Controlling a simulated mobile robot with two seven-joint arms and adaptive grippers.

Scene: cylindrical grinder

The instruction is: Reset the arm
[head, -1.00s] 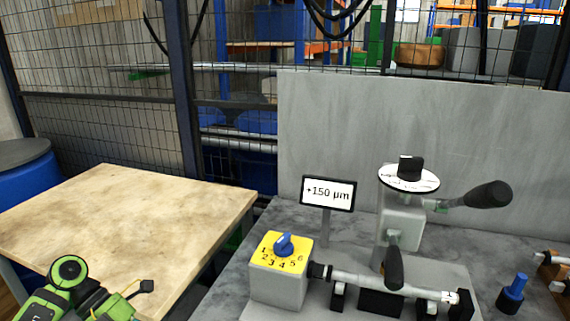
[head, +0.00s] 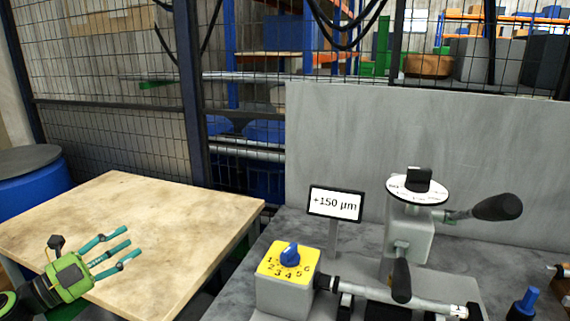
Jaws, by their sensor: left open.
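My left gripper (head: 125,252) is green with teal fingers. It shows at the lower left of the head view, above the near part of the wooden table. Its fingers are spread, point to the right and hold nothing. My right gripper is not in the head view.
The wooden table (head: 150,205) is bare. To its right stands the grinder, with a yellow numbered dial box (head: 262,290), a display (head: 335,203) reading +150 µm and a black-handled lever (head: 497,207). A grey panel (head: 330,140) and a mesh fence stand behind.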

